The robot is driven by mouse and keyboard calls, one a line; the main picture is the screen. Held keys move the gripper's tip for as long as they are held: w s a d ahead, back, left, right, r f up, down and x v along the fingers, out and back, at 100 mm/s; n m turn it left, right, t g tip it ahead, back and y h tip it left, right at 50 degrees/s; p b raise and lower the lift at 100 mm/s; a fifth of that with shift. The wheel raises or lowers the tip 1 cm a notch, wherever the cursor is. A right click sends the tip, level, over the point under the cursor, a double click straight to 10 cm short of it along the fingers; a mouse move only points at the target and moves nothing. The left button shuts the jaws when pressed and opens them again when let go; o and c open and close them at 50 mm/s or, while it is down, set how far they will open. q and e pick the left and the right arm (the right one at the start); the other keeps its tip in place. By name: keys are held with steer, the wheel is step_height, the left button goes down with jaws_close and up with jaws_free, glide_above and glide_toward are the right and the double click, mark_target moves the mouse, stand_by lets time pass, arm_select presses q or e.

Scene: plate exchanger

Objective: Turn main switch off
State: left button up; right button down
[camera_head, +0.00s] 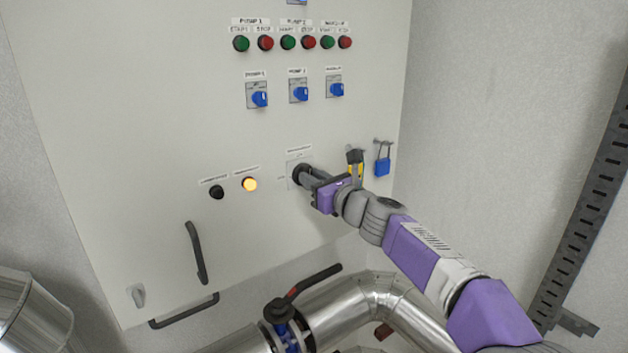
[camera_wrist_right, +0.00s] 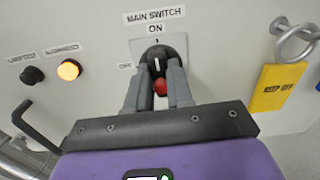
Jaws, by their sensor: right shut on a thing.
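The main switch is a round black rotary knob (camera_wrist_right: 157,56) on a grey square plate, under a label reading MAIN SWITCH. ON is marked above the knob and a second, blurred mark is at its left. The white line on the knob points nearly straight up, toward ON. My right gripper (camera_wrist_right: 158,85) is shut on the knob, one grey finger on each side. A small red part (camera_wrist_right: 160,86) shows between the fingers. In the head view my right gripper (camera_head: 308,178) reaches the knob from the right and hides part of it. My left gripper is not in view.
A glowing amber lamp (camera_head: 250,184) and a black button (camera_head: 217,192) are left of the switch. A yellow KEEP OFF tag (camera_wrist_right: 277,87) and a blue padlock (camera_head: 382,166) hang at the right. Blue selector knobs (camera_head: 299,93) are above; metal pipes (camera_head: 340,305) are below.

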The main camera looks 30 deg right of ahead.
steer(key=n+b, duration=0.1)
steer(key=n, duration=0.2)
steer(key=shift+a+f+n+b, duration=0.1)
steer(key=shift+a+n+b, duration=0.05)
steer(key=shift+n+b, duration=0.2)
steer(key=n+b, duration=0.2)
steer(key=n, duration=0.3)
steer(key=shift+a+f, duration=0.1)
steer(key=n+b, duration=0.2)
steer(key=n, duration=0.3)
steer(key=shift+f, duration=0.1)
steer(key=shift+n+b, duration=1.05)
steer(key=shift+n, duration=0.8)
steer(key=c, duration=1)
jaws_free()
